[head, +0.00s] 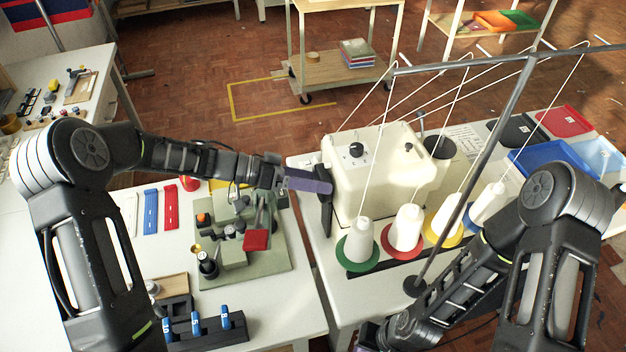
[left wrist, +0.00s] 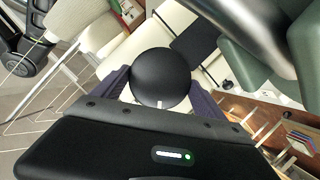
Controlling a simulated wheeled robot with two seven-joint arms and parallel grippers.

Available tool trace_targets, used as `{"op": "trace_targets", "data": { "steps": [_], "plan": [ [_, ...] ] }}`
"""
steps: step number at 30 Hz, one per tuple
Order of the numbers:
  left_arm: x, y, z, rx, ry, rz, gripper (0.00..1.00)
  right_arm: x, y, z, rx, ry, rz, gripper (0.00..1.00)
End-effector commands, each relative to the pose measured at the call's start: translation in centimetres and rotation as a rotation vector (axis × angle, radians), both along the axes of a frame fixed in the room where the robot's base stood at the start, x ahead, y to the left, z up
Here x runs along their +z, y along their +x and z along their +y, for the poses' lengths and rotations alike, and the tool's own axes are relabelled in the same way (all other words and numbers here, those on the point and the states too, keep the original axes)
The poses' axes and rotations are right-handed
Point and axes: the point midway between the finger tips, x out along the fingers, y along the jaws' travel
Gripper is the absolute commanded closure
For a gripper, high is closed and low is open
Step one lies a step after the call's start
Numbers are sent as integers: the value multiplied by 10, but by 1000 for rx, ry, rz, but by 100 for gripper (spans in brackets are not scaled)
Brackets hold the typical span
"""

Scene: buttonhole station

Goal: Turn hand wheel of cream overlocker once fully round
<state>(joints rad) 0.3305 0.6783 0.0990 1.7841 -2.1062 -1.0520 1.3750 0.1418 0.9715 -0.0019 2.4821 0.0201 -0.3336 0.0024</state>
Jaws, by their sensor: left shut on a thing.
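The cream overlocker (head: 378,178) stands on the right-hand white table. Its black hand wheel (head: 326,207) is on the machine's left side. My left gripper (head: 318,184) reaches in from the left and its purple fingers are shut on the wheel. In the left wrist view the round black wheel (left wrist: 160,76) sits between the two fingers, with a small pale mark at its lower edge. The far finger is partly hidden in the head view. My right gripper (head: 370,336) shows only in part at the bottom edge, and its jaws cannot be made out.
Thread cones on coloured discs, such as the red one (head: 390,246), stand in front of the overlocker. A grey thread-stand pole (head: 485,150) rises across the right side. A green machine (head: 235,245) stands on the left table. Blue and red trays (head: 548,162) lie at right.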

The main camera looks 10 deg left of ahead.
Motion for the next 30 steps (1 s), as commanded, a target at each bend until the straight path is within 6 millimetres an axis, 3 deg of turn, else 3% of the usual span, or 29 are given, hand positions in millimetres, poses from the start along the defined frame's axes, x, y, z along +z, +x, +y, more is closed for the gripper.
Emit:
{"op": "trace_targets", "data": {
  "steps": [14, 30],
  "plan": [
    [0, -1, 0, 1, 37, -83, 58, 0, 0, 0, 0, 0, 0, 100],
    [-1, -4, -1, 1, 182, -429, 58, -12, 0, 1, 0, 2, -5, 100]
  ]
}}
